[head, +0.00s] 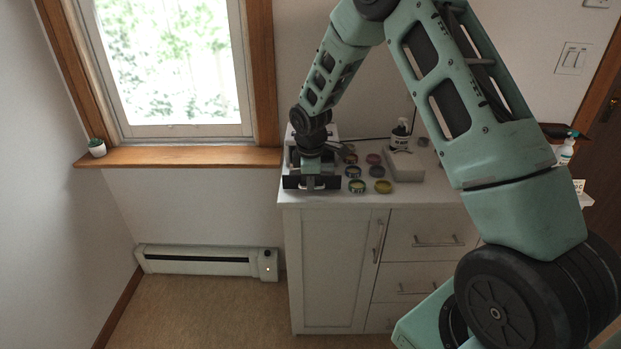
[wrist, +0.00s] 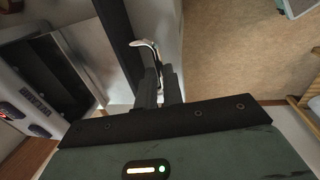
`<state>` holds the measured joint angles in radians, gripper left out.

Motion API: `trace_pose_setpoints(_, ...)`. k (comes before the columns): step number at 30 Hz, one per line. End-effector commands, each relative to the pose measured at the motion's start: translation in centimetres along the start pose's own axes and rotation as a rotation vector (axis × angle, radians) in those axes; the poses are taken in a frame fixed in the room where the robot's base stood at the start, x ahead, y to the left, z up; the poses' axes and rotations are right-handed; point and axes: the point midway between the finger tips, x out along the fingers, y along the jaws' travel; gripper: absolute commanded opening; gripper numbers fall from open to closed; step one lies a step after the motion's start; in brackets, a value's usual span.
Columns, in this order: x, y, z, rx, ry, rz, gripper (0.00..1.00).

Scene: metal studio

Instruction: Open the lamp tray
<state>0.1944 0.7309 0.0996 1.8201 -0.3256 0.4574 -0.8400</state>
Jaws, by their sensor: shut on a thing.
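A light-coloured machine (head: 291,155) with a dark front stands at the left end of the white cabinet top, largely hidden behind my arm. In the wrist view its side with buttons and small lights (wrist: 22,122) shows at the left. A pale metal handle (wrist: 146,44) sits beside a long dark strip, seemingly the lamp tray's front (wrist: 112,32). My gripper (wrist: 158,72) is shut on the handle, its two dark fingers close together around it. In the head view my gripper (head: 310,182) is low at the machine's front. How far the tray is out, I cannot tell.
Several round filter-like discs, one yellow (head: 383,187), lie right of the machine. A pale box (head: 405,166) and a dark pump bottle (head: 400,134) stand farther right. The cabinet (head: 331,265) has a door and drawers below; the floor (head: 205,310) to its left is clear.

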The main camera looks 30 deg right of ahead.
Motion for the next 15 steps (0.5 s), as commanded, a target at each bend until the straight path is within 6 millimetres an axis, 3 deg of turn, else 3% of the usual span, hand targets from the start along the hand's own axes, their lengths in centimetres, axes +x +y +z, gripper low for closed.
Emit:
trace_pose_setpoints(7, -0.08, 0.14, -0.04, 0.0, 0.002, 0.004, 0.0)
trace_pose_setpoints(9, -0.08, 0.14, -0.03, 0.0, 0.002, 0.004, 0.25)
trace_pose_setpoints(10, -0.08, 0.14, -0.03, 0.0, 0.002, 0.004, 0.31)
trace_pose_setpoints(15, -0.05, 0.11, -0.02, 0.0, 0.001, 0.003, 0.31)
